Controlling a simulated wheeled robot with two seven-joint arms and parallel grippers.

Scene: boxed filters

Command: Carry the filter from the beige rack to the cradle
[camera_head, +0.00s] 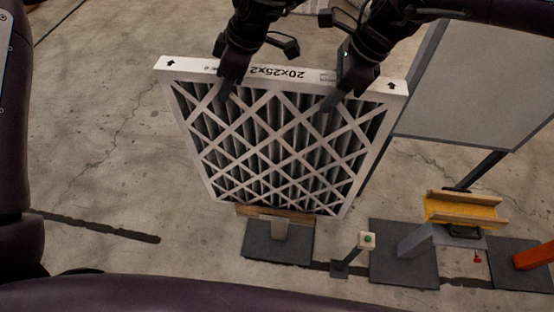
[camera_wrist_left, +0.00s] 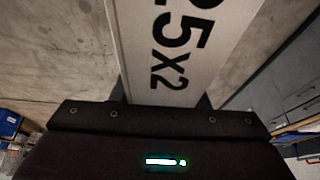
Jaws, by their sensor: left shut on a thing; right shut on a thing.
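The filter (camera_head: 275,145) is a large white-framed pleated panel with a lattice face and "20x25x2" printed on its top edge. It stands upright, leaning a little, in the head view. My left gripper (camera_head: 229,82) is shut on its top edge left of the middle. My right gripper (camera_head: 338,92) is shut on the same edge further right. The printed edge fills the middle of the left wrist view (camera_wrist_left: 172,45). A beige support (camera_head: 300,215) on a post shows at the filter's lower edge; contact cannot be told. A yellow holder (camera_head: 462,210) with tan edges, perhaps the cradle, stands to the right, empty.
A short post with a green button (camera_head: 367,240) stands between the two stands. Dark mats (camera_head: 405,275) lie under the stands. A grey panel (camera_head: 480,80) is at the upper right, and an orange part (camera_head: 535,257) at the right edge. Concrete floor is clear at left.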

